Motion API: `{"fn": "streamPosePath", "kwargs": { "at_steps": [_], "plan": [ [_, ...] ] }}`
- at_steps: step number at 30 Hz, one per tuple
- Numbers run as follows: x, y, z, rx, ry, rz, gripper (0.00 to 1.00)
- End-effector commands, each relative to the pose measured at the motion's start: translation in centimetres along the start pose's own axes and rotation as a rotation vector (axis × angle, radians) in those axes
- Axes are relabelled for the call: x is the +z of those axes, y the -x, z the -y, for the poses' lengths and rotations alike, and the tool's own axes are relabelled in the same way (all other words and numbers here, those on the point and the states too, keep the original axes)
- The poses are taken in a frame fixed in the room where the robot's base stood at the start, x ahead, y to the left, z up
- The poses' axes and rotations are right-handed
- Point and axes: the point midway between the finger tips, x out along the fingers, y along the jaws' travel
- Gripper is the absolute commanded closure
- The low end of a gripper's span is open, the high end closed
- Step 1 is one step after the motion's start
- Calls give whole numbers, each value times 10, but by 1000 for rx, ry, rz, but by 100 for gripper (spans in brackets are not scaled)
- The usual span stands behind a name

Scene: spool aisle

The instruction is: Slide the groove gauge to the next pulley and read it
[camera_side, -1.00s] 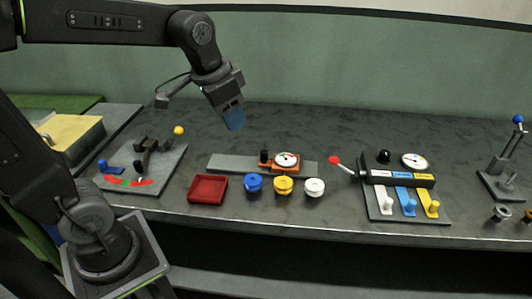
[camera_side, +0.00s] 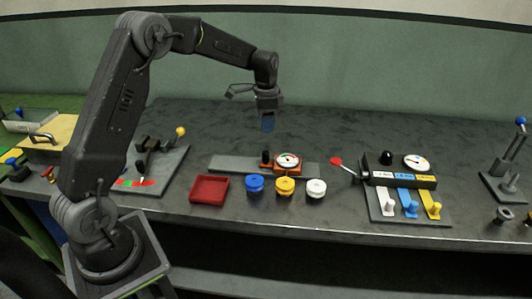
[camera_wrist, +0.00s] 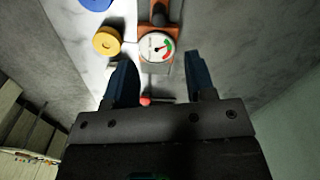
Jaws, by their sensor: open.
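The groove gauge (camera_side: 288,163) is an orange carriage with a round white dial and a black knob (camera_side: 266,158). It sits on a flat grey rail (camera_side: 232,164), behind the yellow pulley (camera_side: 285,186). A blue pulley (camera_side: 255,184) is to the left and a white pulley (camera_side: 316,188) to the right. My gripper (camera_side: 267,124) hangs open and empty above the black knob. In the wrist view, the gauge dial (camera_wrist: 157,47) shows ahead of my spread blue fingers (camera_wrist: 158,62), its needle too small to read. The left finger partly hides the white pulley there.
A red tray (camera_side: 209,188) is left of the pulleys. A red-knobbed lever (camera_side: 336,161) joins a panel with a dial (camera_side: 416,161) and white, blue and yellow levers on the right. A yellow-knobbed fixture (camera_side: 181,132) stands left. The bench behind the rail is clear.

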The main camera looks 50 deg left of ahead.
Motion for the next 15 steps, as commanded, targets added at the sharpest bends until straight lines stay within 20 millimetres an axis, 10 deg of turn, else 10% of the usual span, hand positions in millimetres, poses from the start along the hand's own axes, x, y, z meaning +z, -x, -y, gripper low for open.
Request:
{"fn": "streamPosePath", "kwargs": {
  "at_steps": [15],
  "plan": [
    [0,-99,-1,3,1,2,50]
  ]
}}
